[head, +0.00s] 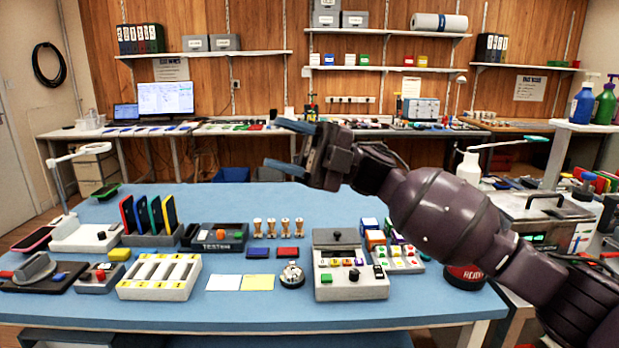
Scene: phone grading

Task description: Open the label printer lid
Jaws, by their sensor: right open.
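The label printer is not clearly marked. The lid looks down. Coloured buttons line the front of the box. My right gripper (273,142) comes in from the right, points left and is open, with nothing between its fingers. It is in the air, above and behind the box, apart from it. My left gripper is out of view.
The blue table (450,310) holds a silver bell (292,274), a white slotted tray (159,277), a tester (219,238), coloured phones in a rack (151,238) and wooden stamps (285,227). A button panel (400,259) stands close right of the box. The table's back left is mostly clear.

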